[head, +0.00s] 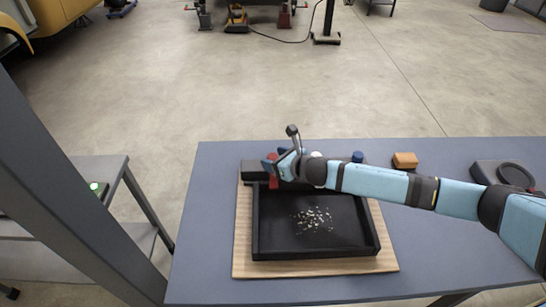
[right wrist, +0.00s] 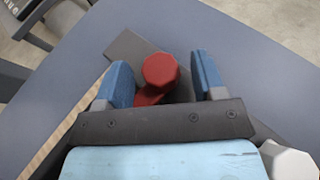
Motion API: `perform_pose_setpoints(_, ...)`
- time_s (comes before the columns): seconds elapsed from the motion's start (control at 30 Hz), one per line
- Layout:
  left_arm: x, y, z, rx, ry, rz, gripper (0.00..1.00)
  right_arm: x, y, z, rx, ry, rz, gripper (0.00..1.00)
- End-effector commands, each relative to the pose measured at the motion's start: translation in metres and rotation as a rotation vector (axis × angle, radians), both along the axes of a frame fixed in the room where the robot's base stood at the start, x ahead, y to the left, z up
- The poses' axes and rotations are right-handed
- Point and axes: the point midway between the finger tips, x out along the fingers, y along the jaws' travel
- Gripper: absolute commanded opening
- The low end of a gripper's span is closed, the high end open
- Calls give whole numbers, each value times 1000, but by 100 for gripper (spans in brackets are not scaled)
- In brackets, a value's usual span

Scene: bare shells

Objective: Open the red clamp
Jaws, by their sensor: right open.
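The red clamp (head: 272,182) stands at the back edge of the black tray (head: 375,240), partly hidden by my right gripper in the head view. In the right wrist view the red clamp (right wrist: 160,70) shows a rounded red head and a lower red part beside a dark bar (right wrist: 128,46). My right gripper (head: 274,163) is over the clamp. Its blue fingers are apart, and the clamp's head lies between them in the right wrist view (right wrist: 164,76), with a gap on each side. My left gripper is not in view.
The tray holds pale scraps (head: 313,219) and lies on a wooden board (head: 243,245) on a blue-grey table (head: 440,245). A blue cylinder (head: 357,156), an orange block (head: 405,160) and a dark device (head: 503,173) stand along the back. A white knob (right wrist: 288,161) is right of the gripper.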

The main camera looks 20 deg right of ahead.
Motion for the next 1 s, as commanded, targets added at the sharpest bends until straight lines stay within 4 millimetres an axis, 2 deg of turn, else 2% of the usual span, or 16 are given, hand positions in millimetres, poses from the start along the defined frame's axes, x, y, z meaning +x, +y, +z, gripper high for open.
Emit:
perform_pose_setpoints(0.13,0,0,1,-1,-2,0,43,9,5,-3,2,0,-1,63)
perform_pose_setpoints(0.43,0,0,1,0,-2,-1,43,10,5,-4,0,0,-1,63)
perform_pose_setpoints(0.7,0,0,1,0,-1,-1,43,9,6,-5,1,0,0,1)
perform_pose_setpoints(1.0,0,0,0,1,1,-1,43,15,7,-5,1,1,-22,0)
